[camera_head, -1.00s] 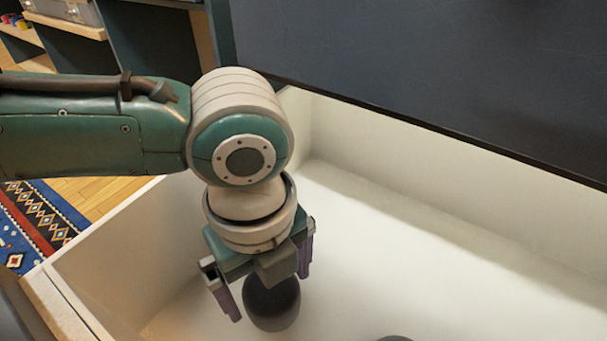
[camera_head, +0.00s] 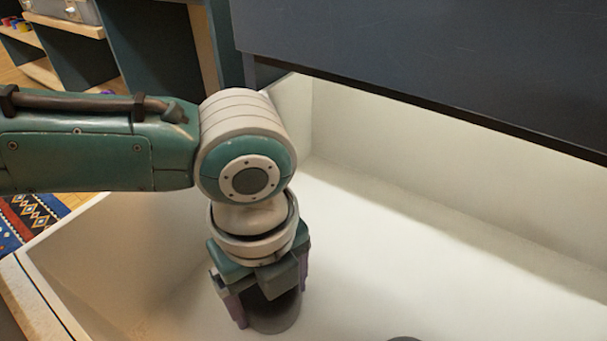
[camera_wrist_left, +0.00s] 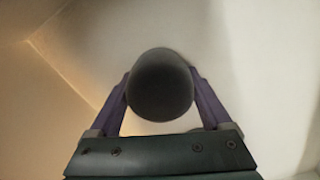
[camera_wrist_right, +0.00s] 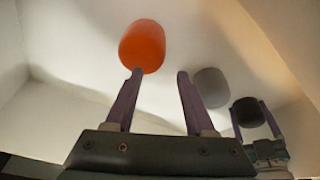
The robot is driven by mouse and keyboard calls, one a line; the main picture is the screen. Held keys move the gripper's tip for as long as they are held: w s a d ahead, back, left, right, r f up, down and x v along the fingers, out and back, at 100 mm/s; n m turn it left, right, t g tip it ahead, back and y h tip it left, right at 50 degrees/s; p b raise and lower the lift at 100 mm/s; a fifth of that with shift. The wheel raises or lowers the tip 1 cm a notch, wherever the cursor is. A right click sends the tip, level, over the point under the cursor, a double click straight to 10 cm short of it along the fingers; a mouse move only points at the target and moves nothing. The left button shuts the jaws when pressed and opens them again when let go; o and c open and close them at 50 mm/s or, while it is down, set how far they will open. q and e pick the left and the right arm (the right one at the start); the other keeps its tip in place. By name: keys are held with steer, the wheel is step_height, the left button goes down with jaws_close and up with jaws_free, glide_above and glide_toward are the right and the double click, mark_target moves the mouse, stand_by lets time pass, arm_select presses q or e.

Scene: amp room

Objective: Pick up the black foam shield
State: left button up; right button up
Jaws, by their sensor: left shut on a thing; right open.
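The black foam shield (camera_head: 273,318) is a dark, rounded piece inside the white drawer. My left gripper (camera_head: 268,304) points down over it, its two purple fingers shut on its sides. In the left wrist view the black foam shield (camera_wrist_left: 160,84) sits between the fingers. The right wrist view also shows the black foam shield (camera_wrist_right: 247,112) at the right, with my left gripper around it. My right gripper (camera_wrist_right: 157,85) is open and empty. An orange foam shield (camera_wrist_right: 142,46) lies beyond its fingertips.
A grey foam shield (camera_wrist_right: 211,87) stands between the orange and black ones. The white drawer (camera_head: 450,235) has pale walls around its floor. A dark cabinet front (camera_head: 430,60) overhangs its back. Much of the drawer floor is clear.

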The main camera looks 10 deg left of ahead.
arm_select(q)
steer(key=shift+c, duration=0.7)
step_height(320, 180, up, 20)
steer(key=p, duration=1.1)
steer(key=shift+p, duration=0.4)
arm_select(e)
step_height(320, 180, up, 12)
steer(key=shift+f, duration=0.15)
